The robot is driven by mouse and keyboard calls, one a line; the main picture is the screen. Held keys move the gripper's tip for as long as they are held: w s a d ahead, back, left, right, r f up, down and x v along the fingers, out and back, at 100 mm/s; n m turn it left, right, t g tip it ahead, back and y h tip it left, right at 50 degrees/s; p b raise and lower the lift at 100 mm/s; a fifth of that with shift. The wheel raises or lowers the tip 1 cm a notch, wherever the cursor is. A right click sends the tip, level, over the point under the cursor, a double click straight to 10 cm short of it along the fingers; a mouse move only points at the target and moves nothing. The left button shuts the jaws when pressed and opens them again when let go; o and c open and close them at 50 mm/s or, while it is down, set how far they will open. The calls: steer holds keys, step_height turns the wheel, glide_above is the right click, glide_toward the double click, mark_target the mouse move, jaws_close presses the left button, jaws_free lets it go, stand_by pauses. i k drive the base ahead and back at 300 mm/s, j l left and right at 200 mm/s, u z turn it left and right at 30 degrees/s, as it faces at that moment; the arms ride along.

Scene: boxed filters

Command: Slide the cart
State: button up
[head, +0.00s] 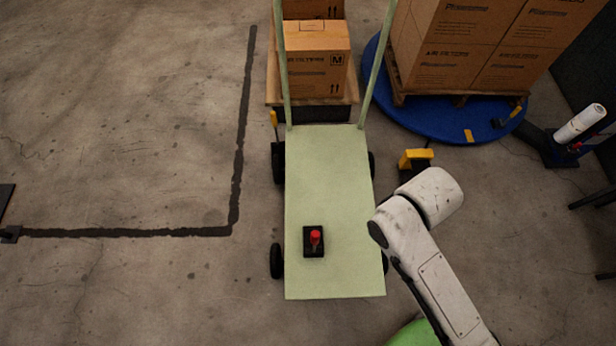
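The cart (330,190) is a flat pale green platform on black wheels, standing on the floor in front of me. Two pale green uprights (375,66) rise from its far end and run out of the top of the picture. A small black box with a red knob (314,241) sits on the near part of the platform. My white arm reaches in from the lower right, beside the cart's right edge in the picture. I cannot make out my gripper or its fingers, so whether it touches the cart does not show.
Cartons (318,53) on a small pallet stand just beyond the cart. A loaded pallet with larger cartons (455,50) stands on a blue round base (450,128) at the upper right. A yellow and dark object (415,158) is right of the cart. Left floor is open, with a black line.

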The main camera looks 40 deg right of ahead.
mark_target(330, 171)
steer(key=j+z, duration=0.3)
steer(key=j, duration=0.4)
steer(key=j+z, duration=0.3)
steer(key=j, duration=0.45)
steer(key=j+z, duration=0.1)
steer(key=j, duration=0.95)
steer(key=i+j+z, duration=0.1)
steer(key=j, duration=0.3)
steer(key=i+j+z, duration=0.1)
steer(key=j, duration=0.3)
steer(key=i+j+z, duration=0.1)
steer(key=j, duration=0.35)
steer(key=i+j+z, duration=0.1)
steer(key=i+j, duration=0.15)
steer(key=j, duration=0.2)
steer(key=i+j+z, duration=0.1)
steer(key=j, duration=0.3)
steer(key=i+j+z, duration=0.25)
steer(key=i, duration=0.3)
steer(key=i+j+z, duration=0.25)
steer(key=i+j, duration=0.3)
steer(key=i+l+z, duration=0.1)
steer(key=i, duration=0.5)
